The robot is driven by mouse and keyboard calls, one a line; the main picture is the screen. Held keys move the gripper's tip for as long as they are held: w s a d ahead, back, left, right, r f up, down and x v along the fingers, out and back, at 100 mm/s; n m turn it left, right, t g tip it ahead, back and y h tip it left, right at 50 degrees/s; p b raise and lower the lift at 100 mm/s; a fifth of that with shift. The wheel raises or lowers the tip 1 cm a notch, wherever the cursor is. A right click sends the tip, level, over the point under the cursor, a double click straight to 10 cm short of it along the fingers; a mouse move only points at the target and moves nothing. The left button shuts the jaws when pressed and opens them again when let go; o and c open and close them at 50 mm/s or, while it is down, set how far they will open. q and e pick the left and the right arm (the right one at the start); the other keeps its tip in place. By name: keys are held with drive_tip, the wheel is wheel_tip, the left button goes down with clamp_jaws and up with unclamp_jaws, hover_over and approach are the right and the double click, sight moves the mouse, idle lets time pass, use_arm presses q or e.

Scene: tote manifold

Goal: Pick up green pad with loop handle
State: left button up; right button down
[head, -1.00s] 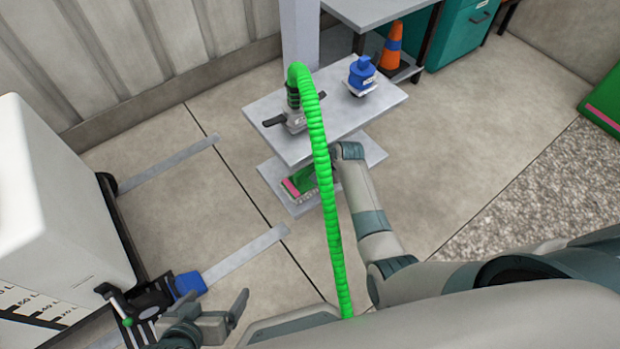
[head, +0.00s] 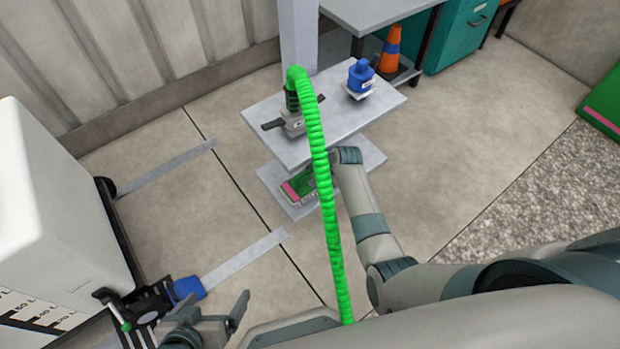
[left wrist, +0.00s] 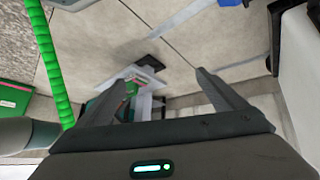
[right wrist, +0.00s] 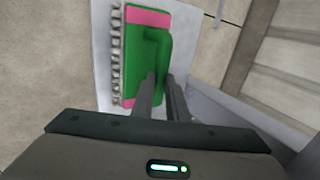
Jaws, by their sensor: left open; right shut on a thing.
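The green pad with a loop handle (right wrist: 132,45) has pink ends and a bristly edge. In the head view the pad (head: 289,190) shows at the stand's lower shelf, partly covered by the upper shelf and the green hose. I cannot tell whether it touches the shelf. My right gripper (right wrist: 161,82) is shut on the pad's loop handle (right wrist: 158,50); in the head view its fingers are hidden. My left gripper (head: 222,312) is open and empty at the lower left, far from the pad; its spread fingers also show in the left wrist view (left wrist: 164,82).
The stand's upper shelf (head: 345,125) overhangs the pad and holds a blue fitting (head: 361,75) and a grey valve (head: 293,122). A green hose (head: 325,190) runs down in front of the stand. A white tank (head: 60,210) stands left. Floor right of the stand is clear.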

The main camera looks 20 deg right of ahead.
drive_tip(key=shift+r, duration=0.15)
drive_tip(key=shift+r, duration=0.25)
drive_tip(key=shift+s+d+f, duration=0.1)
drive_tip(key=shift+s, duration=0.25)
use_arm(q)
drive_tip(key=s+a+g+p, duration=0.1)
drive_tip(key=s+a+y+p, duration=0.1)
drive_tip(key=a, duration=0.1)
drive_tip(key=a+f+g+p, duration=0.1)
drive_tip(key=shift+s+a+g+y, duration=0.2)
drive_tip(key=shift+s+g+y, duration=0.1)
drive_tip(key=shift+s+y, duration=0.1)
use_arm(e)
drive_tip(key=s+d, duration=0.3)
drive_tip(key=s, duration=0.5)
drive_tip(key=s+d, duration=0.3)
drive_tip(key=s, duration=0.5)
drive_tip(key=shift+s, duration=0.15)
